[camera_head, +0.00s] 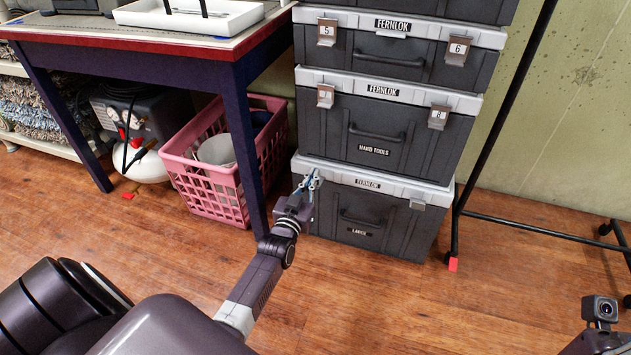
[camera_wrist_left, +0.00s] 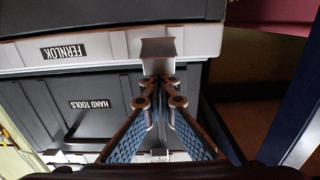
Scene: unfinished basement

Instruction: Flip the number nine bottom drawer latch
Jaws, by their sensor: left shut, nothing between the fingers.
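The bottom toolbox (camera_head: 340,226), dark with a light grey lid and labels FERNLOK and LARGE, stands on the floor under the stack. My left gripper (camera_head: 311,181) is at its upper left front corner, shut and empty. In the head view the gripper covers the left latch area. In the left wrist view, which is turned over, a plain metal latch flap (camera_wrist_left: 158,48) sticks out at the lid edge. The shut fingertips (camera_wrist_left: 160,84) are right at this flap; I cannot tell whether they touch. No number shows on it.
The middle toolbox (camera_head: 350,145), labelled HAND TOOLS, has latches 7 (camera_head: 325,96) and 8 (camera_head: 438,117). The bottom box's right latch (camera_head: 417,204) shows as a pale plate. A table leg (camera_head: 244,150) and pink basket (camera_head: 245,195) stand left; a black rack (camera_head: 490,140) right.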

